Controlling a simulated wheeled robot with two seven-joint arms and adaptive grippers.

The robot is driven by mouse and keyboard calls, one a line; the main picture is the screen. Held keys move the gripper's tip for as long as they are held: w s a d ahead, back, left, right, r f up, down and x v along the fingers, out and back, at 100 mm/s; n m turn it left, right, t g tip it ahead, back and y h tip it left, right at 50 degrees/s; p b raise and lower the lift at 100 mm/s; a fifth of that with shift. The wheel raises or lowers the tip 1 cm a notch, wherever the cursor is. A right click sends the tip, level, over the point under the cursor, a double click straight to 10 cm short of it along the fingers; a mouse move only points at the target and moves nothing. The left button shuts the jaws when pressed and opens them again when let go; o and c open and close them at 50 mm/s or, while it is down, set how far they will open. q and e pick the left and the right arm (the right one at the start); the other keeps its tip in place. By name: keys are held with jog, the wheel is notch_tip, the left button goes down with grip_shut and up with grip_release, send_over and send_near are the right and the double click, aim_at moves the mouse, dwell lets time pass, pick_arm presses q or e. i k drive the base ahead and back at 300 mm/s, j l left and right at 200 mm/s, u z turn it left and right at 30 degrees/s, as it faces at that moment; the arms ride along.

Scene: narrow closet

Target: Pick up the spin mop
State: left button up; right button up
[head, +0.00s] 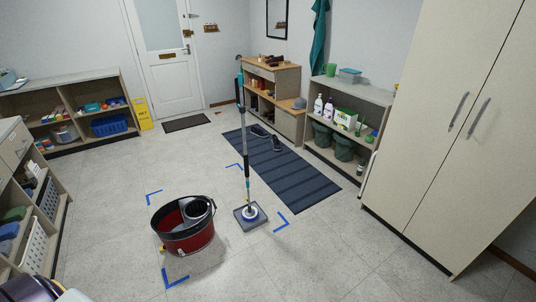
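The spin mop (246,165) stands upright on the tiled floor near the middle of the head view. It has a dark and silver pole and a flat grey square head (242,222) with a blue and white joint. A red and black bucket (180,240) with a spinner basket (197,210) stands to its left, apart from the pole. Blue corner marks (280,222) on the floor surround the mop and bucket. Neither of my grippers is in view.
A dark striped runner (285,175) with shoes on it lies behind the mop. Shelves (350,95) and a tall cabinet (440,120) line the right. Low shelving (70,90) lines the left. The floor in front and right of the mop is clear.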

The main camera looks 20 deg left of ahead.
aim_at(246, 155)
jog(key=i+l, duration=0.1)
jog(key=i, duration=0.2)
jog(key=i+l, duration=0.15)
jog(key=i, duration=0.15)
jog(key=i+l+u, duration=0.5)
jog(key=u, duration=0.2)
jog(key=i+l+u, duration=0.25)
jog(key=u, duration=0.2)
jog(key=i+l+u, duration=0.15)
jog(key=l+u, duration=0.3)
jog(key=i+l+u, duration=0.15)
jog(key=l+u, duration=0.25)
jog(key=l, duration=0.2)
jog(key=i+l+u, duration=0.1)
jog(key=l+u, duration=0.3)
jog(key=l, duration=0.2)
